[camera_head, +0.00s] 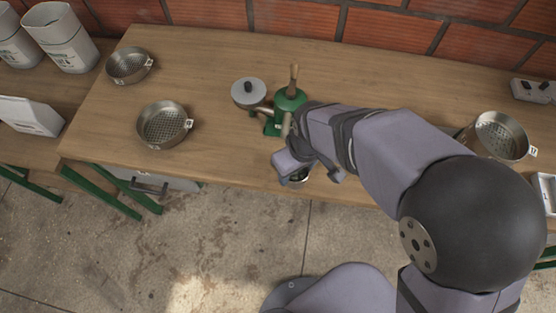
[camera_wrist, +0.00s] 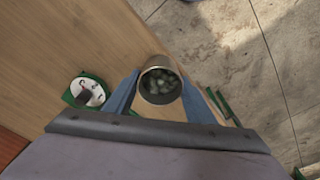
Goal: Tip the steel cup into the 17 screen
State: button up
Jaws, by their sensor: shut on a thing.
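My gripper (camera_head: 297,172) is at the table's front edge, just in front of the green pulper (camera_head: 289,100). In the wrist view its two blue fingers (camera_wrist: 160,95) are shut on the steel cup (camera_wrist: 157,99), one on each side. The cup looks upright, and pale grey-green beans (camera_wrist: 160,80) lie in it. In the head view the cup (camera_head: 301,179) is mostly hidden by my gripper. The 17 screen (camera_head: 500,138), a round metal sieve with a "17" tag, stands at the far right of the table, partly behind my arm.
Two other round sieves stand at the left, one nearer (camera_head: 164,125) and one at the back (camera_head: 130,65). A grey device (camera_head: 533,90) lies at the back right. White containers (camera_head: 62,38) stand at the far left. The wooden table (camera_head: 215,60) is clear at the back middle.

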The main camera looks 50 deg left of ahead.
jog(key=w+d+r+m+p, duration=0.1)
jog(key=w+d+r+p, duration=0.15)
jog(key=w, duration=0.55)
jog(key=w+d+r+p, duration=0.1)
jog(key=w+r+p, duration=0.2)
jog(key=w, duration=0.6)
jog(key=w+d+r+m+p, duration=0.1)
jog(key=w+d+r+p, duration=0.1)
jog(key=w, duration=0.6)
jog(key=w+d+r+n+p, duration=0.1)
jog(key=w+d+p, duration=0.3)
jog(key=w+d, duration=0.7)
jog(key=w+d+r+n+p, duration=0.1)
jog(key=w+d+r+p, duration=0.3)
jog(key=w+d, duration=0.7)
jog(key=shift+w+d+n+p, duration=0.3)
jog(key=shift+d+n+p, duration=0.1)
jog(key=shift+p, duration=0.15)
jog(key=shift+r+p, duration=0.2)
jog(key=shift+p, duration=0.15)
jog(key=shift+r+t+h+p, duration=0.2)
jog(key=shift+t+h+p, duration=0.15)
jog(key=shift+p, duration=0.7)
